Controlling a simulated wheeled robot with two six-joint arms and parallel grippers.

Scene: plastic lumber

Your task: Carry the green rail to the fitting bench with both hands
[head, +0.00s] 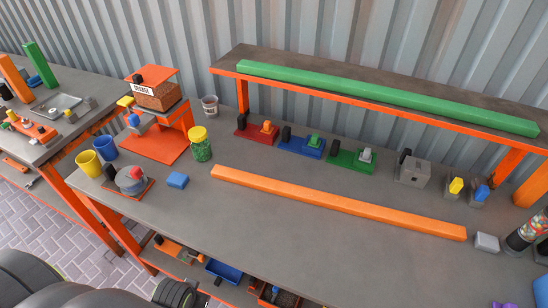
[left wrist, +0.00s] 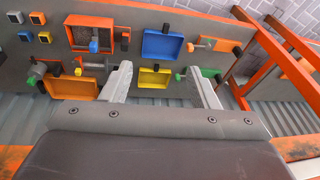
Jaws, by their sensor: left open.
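The green rail (head: 380,96) is a long square bar lying along the raised shelf (head: 225,66) at the back of the bench in the head view. Nothing is touching it but the shelf. My left gripper (left wrist: 160,68) shows in the left wrist view, its two grey fingers apart with nothing between them. It is away from the green rail, which is not in that view. My right gripper is in neither view. I cannot tell which bench is the fitting bench.
An orange rail (head: 335,203) lies across the grey bench top (head: 290,240). Red, blue and green fixtures stand behind it. Another bench (head: 75,133) stands at the far left. Blue (left wrist: 162,45) and yellow (left wrist: 155,77) trays show in the wrist view.

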